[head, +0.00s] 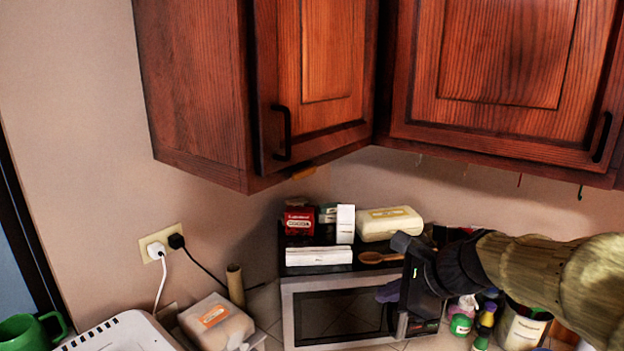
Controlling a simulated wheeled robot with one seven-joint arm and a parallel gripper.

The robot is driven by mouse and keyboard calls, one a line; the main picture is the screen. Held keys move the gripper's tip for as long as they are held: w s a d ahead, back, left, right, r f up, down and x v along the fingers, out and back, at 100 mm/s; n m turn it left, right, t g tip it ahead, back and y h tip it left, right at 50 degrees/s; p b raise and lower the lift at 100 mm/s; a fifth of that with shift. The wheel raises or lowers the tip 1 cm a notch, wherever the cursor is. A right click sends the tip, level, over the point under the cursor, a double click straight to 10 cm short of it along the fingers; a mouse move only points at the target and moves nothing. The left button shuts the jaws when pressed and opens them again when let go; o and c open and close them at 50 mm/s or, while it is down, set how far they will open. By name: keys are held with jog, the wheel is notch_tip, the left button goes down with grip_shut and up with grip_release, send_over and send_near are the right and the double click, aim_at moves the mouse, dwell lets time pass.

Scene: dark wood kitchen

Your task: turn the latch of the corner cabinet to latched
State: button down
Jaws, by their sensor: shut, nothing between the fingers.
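The corner cabinet (312,70) hangs on the wall at the upper middle, its wooden door with a black handle (281,133) looking closed. A small tan-orange piece (303,173) shows at its bottom edge, right of the handle. It looks like the latch, but it is too small to tell which way it is turned. My gripper (402,243) is low at the right, in front of the microwave's right side. It is shut and empty, below and to the right of the tan piece, apart from it.
A microwave (287,312) stands below the cabinets, with boxes, a pale container (390,223) and a wooden spoon (380,257) on top. Another wall cabinet (500,70) is at the right. Bottles (484,325) stand under my arm.

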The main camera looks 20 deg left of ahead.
aim_at(305, 173)
jog(key=w+a+r+m+y, duration=0.1)
jog(key=a+r+m+y, duration=0.1)
jog(key=r, duration=0.6)
jog(key=w+a+r+m+y+p, duration=0.1)
jog(key=a+r+m+y, duration=0.2)
jog(key=a+r, duration=0.2)
notch_tip(305, 173, up, 3)
jog(key=shift+w+a+r+m+t+y, duration=0.1)
jog(key=shift+w+a+m+t+y, duration=0.1)
jog(key=shift+w+m+t+y, duration=0.15)
jog(key=shift+w+a, duration=0.1)
jog(key=w+a+p, duration=0.3)
jog(key=a+p, duration=0.3)
jog(key=a, duration=0.2)
jog(key=shift+w+a+r, duration=0.3)
jog(key=shift+d, duration=0.1)
jog(key=shift+s+p, duration=0.1)
jog(key=shift+p, duration=0.25)
